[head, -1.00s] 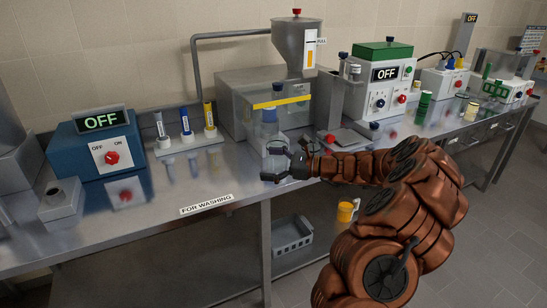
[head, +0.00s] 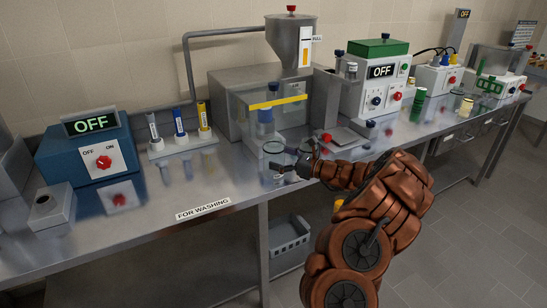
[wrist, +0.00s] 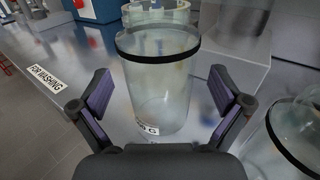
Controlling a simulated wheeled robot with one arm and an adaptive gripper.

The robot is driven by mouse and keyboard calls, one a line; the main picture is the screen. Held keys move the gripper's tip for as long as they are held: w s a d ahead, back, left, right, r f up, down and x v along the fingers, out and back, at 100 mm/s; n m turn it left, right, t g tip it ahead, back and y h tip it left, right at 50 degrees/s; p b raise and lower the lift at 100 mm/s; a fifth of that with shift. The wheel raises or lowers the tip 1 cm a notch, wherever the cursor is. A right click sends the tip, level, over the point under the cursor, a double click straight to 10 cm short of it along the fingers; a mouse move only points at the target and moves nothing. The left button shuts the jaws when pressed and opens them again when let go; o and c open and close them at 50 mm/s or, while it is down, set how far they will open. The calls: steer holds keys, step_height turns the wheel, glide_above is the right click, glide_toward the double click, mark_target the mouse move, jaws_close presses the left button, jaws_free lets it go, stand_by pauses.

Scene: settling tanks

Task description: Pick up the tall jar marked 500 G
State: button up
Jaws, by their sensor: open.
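A tall clear glass jar (wrist: 158,85) with a black band near its rim stands between the two fingers of my gripper (wrist: 161,92) in the wrist view. The fingers are open, with a gap on each side of the jar. A white label (wrist: 151,131) low on the jar shows a "G"; the rest of it is partly hidden. In the head view, my gripper (head: 291,162) is at the bench's front edge by the glassware (head: 273,149), which it partly covers.
A second banded glass jar (wrist: 290,138) stands close at the lower right in the wrist view. Another glass vessel (wrist: 158,14) is just behind the first. A glass-fronted box (head: 275,120) stands behind. The bench front near the "FOR WASHING" label (head: 203,209) is clear.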

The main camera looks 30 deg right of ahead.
steer(key=shift+x, duration=0.95)
steer(key=c, duration=1.4)
steer(key=shift+o, duration=0.2)
